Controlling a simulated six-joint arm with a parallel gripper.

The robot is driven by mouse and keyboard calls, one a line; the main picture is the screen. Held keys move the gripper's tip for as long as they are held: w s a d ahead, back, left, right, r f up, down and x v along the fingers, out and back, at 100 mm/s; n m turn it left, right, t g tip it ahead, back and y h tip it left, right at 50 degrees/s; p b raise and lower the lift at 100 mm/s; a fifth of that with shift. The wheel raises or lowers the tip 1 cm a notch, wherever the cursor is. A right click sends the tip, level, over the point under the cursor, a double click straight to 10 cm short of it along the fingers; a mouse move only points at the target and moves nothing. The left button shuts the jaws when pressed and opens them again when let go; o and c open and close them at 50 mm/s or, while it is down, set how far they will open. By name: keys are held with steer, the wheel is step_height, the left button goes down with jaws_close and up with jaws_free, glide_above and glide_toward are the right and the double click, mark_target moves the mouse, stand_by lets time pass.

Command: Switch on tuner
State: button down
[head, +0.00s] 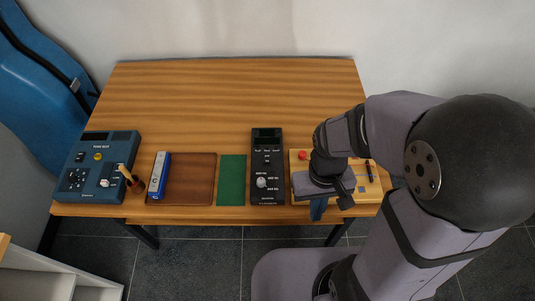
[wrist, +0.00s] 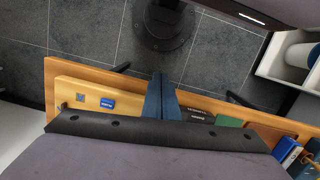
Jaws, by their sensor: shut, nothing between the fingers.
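A black device (head: 267,180) with a dark display at its top stands right of the middle of the table, and I take it for the tuner. Its labels are too small to read, and it has a pale round control (head: 262,182) on its lower half. In the wrist view only its edge (wrist: 201,117) shows, beside the fingers. My gripper (head: 318,209) is shut and empty, its blue fingers at the table's front edge, right of the black device and apart from it in the head view. The fingers also show in the wrist view (wrist: 160,85).
A yellow board (head: 298,170) with a red button lies under my arm, partly hidden. Left of the black device are a green mat (head: 231,180), a brown tray (head: 190,157), a blue box (head: 160,175) and a blue control unit (head: 97,165). The table's back half is clear.

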steer(key=w+a+f+n, duration=0.1)
steer(key=w+a, duration=0.2)
steer(key=w, duration=0.2)
steer(key=w+a+n, duration=0.1)
steer(key=w+a, duration=0.2)
steer(key=w, duration=0.3)
steer(key=n+t, duration=0.1)
steer(key=n, duration=0.1)
glide_toward(267, 162)
steer(key=shift+s+d+f, duration=0.75)
steer(key=shift+s+d, duration=0.15)
steer(key=shift+d, duration=0.15)
steer(key=w+a+r+n, duration=0.1)
steer(key=w+r+n, duration=0.2)
steer(key=r+n, duration=0.6)
steer(key=shift+w+a+n+g, duration=0.25)
steer(key=shift+a+n+g, duration=0.15)
steer(key=shift+n, duration=1.4)
steer(key=f+p, duration=0.1)
steer(key=f, duration=0.3)
steer(key=s+f+p, duration=0.1)
steer(key=f, duration=0.4)
steer(key=f+p, duration=0.1)
steer(key=f, duration=0.3)
steer(key=shift+s+f, duration=0.35)
steer(key=shift+f, duration=0.15)
